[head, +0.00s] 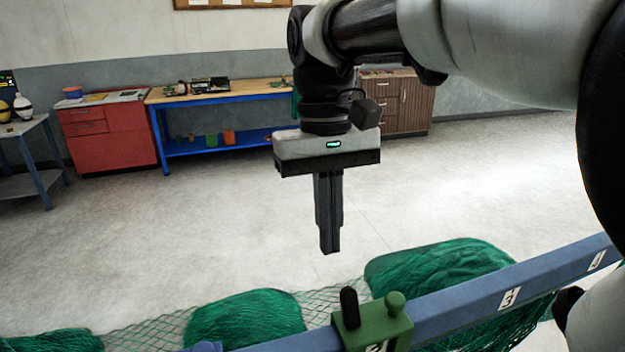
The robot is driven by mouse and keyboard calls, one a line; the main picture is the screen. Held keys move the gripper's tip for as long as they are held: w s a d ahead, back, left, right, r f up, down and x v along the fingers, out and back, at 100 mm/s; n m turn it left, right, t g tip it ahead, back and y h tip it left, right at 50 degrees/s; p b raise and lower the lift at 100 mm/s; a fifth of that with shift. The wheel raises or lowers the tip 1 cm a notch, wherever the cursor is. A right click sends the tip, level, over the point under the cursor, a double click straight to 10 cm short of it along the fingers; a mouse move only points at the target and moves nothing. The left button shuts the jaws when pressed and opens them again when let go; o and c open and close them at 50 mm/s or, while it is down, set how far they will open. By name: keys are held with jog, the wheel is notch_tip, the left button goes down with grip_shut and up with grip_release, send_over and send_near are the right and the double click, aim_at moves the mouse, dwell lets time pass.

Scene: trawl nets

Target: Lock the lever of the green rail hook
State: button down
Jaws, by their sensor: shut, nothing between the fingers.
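The green rail hook (372,329) sits on the blue rail (455,307) at the bottom of the head view. A black upright handle (349,307) and a green knob (395,303) stand up from its top; I cannot tell for certain which one is the lever. The hook's lower part is cut off by the picture edge. My gripper (330,252) hangs pointing down, above and beyond the hook in the picture, apart from it. Its fingers are shut with nothing between them.
Green netting (245,318) hangs in bunches along the rail. Number labels (510,297) mark the rail. A blue part (203,347) shows at the bottom left. A red cabinet (107,137) and a blue workbench (215,99) stand far back. The floor between is clear.

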aim_at(350, 307)
jog(key=shift+s+d+f, duration=0.2)
jog(key=shift+s+f, duration=0.25)
jog(key=shift+s, duration=0.25)
jog(key=shift+s+d+f, duration=0.2)
jog(key=shift+s+f, duration=0.3)
jog(key=shift+s, duration=0.15)
jog(key=shift+s+d+f, duration=0.2)
jog(key=shift+s+f, duration=0.25)
jog(key=shift+s, duration=0.25)
